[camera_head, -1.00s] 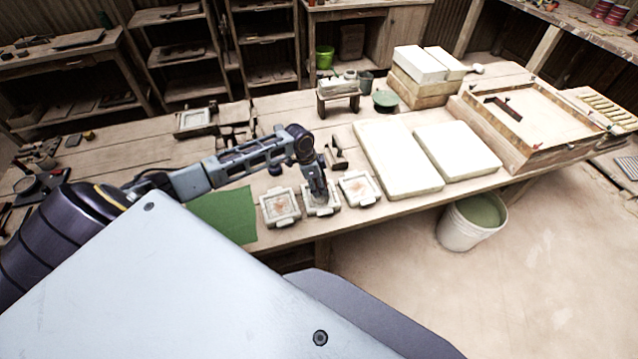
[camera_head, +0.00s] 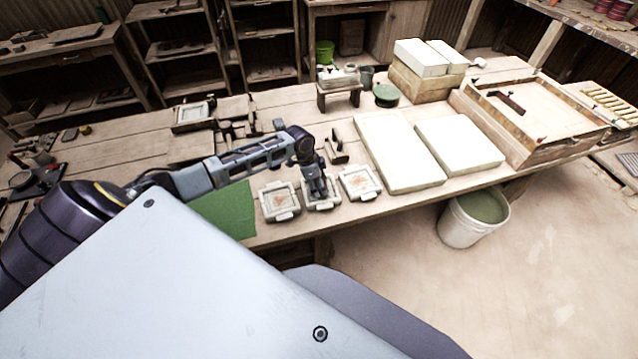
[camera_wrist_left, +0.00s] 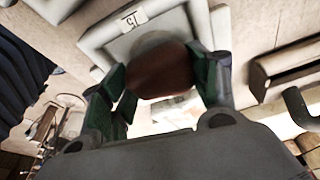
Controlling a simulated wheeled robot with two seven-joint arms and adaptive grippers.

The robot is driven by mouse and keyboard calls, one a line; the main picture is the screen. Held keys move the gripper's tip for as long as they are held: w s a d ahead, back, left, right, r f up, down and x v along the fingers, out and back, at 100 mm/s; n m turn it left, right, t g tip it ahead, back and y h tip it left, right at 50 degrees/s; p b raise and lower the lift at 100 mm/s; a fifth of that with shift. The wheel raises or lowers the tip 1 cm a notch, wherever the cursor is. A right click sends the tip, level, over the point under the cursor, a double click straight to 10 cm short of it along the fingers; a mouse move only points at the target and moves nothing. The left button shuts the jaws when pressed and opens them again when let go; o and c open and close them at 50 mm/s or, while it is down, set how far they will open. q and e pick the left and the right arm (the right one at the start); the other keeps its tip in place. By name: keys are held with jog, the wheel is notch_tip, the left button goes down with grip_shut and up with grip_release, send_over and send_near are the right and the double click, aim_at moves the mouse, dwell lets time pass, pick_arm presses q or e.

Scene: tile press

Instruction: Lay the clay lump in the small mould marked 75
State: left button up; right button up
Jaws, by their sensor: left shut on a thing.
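A reddish-brown clay lump (camera_wrist_left: 160,74) sits between the green-padded fingers of my left gripper (camera_wrist_left: 163,80) in the left wrist view. The gripper is shut on it. Beyond the lump is a pale mould (camera_wrist_left: 103,36) with a small number tag (camera_wrist_left: 133,21), which seems to read 75 turned round. In the head view my left gripper (camera_head: 318,187) points down over the middle one of three small moulds (camera_head: 334,203). The gripper hides most of that mould and the lump. I cannot tell whether the lump touches the mould floor. My right gripper is not in view.
One mould (camera_head: 268,213) stands to the left and another (camera_head: 373,194) to the right, close by. A green cloth (camera_head: 225,212) lies left of them. White slabs (camera_head: 395,160) lie to the right. A bucket (camera_head: 462,232) stands on the floor before the table.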

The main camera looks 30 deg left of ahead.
pick_arm(q)
jog(key=o, duration=1.3)
jog(key=shift+v, duration=6)
